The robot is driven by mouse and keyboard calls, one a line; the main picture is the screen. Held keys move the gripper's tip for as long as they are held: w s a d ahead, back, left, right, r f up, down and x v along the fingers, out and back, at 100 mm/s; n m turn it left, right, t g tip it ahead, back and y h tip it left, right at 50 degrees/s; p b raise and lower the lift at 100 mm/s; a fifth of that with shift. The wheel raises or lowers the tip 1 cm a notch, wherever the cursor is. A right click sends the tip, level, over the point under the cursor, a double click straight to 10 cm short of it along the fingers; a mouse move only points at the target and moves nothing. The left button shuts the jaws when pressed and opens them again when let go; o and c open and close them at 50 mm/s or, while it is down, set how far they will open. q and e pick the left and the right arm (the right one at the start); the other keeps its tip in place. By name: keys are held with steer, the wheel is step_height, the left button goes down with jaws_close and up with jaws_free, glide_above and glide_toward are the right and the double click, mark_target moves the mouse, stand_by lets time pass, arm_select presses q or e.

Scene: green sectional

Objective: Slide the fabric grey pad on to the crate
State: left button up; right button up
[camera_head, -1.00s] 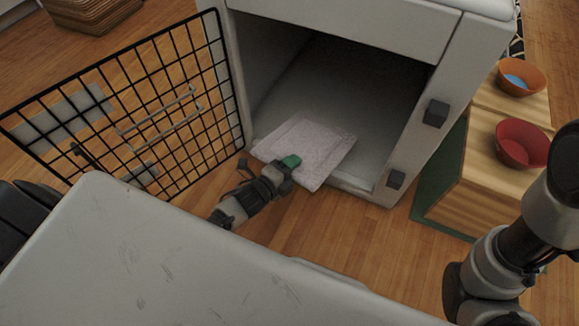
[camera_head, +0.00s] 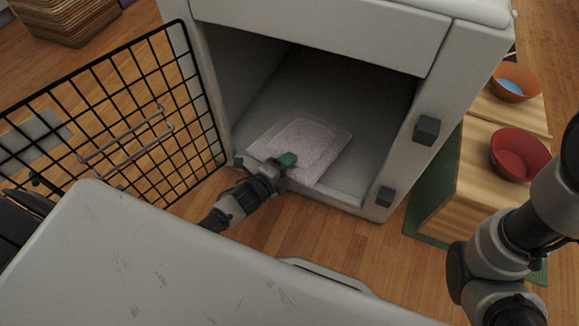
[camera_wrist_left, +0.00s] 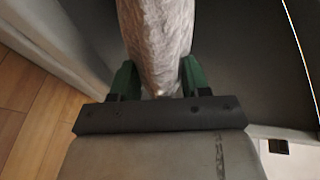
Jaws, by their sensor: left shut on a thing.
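The grey fabric pad (camera_head: 318,143) lies mostly inside the open crate (camera_head: 375,100), over the front part of its floor. Its near edge is at the crate's front sill. My left gripper (camera_head: 286,160) is at the pad's near edge, in the doorway. In the left wrist view the pad (camera_wrist_left: 157,40) runs between the green fingertips (camera_wrist_left: 157,78), which are shut on it. The pad looks bunched there. My right gripper is not in view; only part of my right arm shows at the right.
The black wire door (camera_head: 120,120) stands open on the left. A wooden stand (camera_head: 470,190) with an orange bowl (camera_head: 514,82) and a red bowl (camera_head: 519,154) is right of the crate. Wooden floor (camera_head: 330,235) lies in front. A basket (camera_head: 65,18) is at the upper left.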

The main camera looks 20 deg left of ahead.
arm_select(q)
steer(key=shift+w, duration=0.15)
steer(key=o, duration=0.8)
